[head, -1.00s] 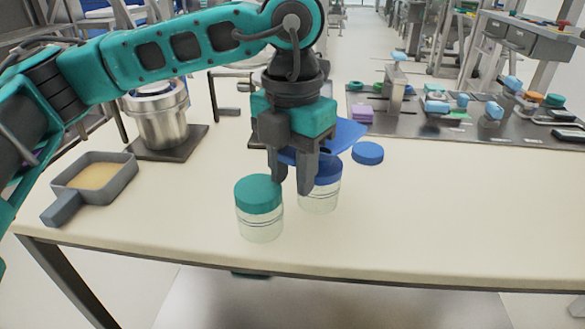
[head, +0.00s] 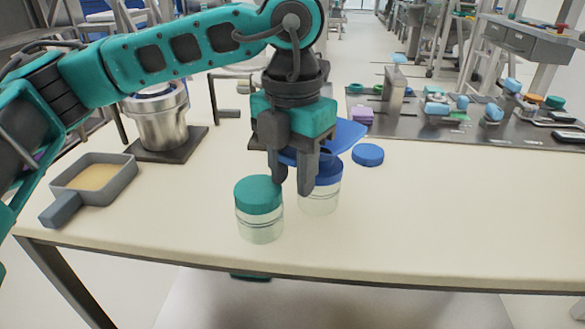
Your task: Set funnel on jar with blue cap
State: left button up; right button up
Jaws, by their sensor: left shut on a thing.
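A blue funnel (head: 345,135) is in my left gripper (head: 291,188), which is shut on it. The funnel's wide part shows behind and to the right of the fingers. It is over the clear jar with a blue top (head: 319,203). The fingers hide part of that jar, and I cannot tell whether the funnel touches it. A loose blue cap (head: 367,154) lies on the table behind and right of the jar. A clear jar with a teal lid (head: 259,208) stands close to the left of the fingertips. My right gripper is not in view.
A grey square pan with yellowish contents (head: 95,177) and a steel pot on a dark plate (head: 163,118) are at the left. A dark mat with small coloured objects (head: 460,122) lies at the back right. The table's right front is clear.

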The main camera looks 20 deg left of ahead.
pick_arm(q)
jog(key=shift+f, duration=0.25)
jog(key=o, duration=1.1)
jog(key=shift+s, duration=0.1)
jog(key=shift+f, duration=0.1)
jog(key=o, duration=0.4)
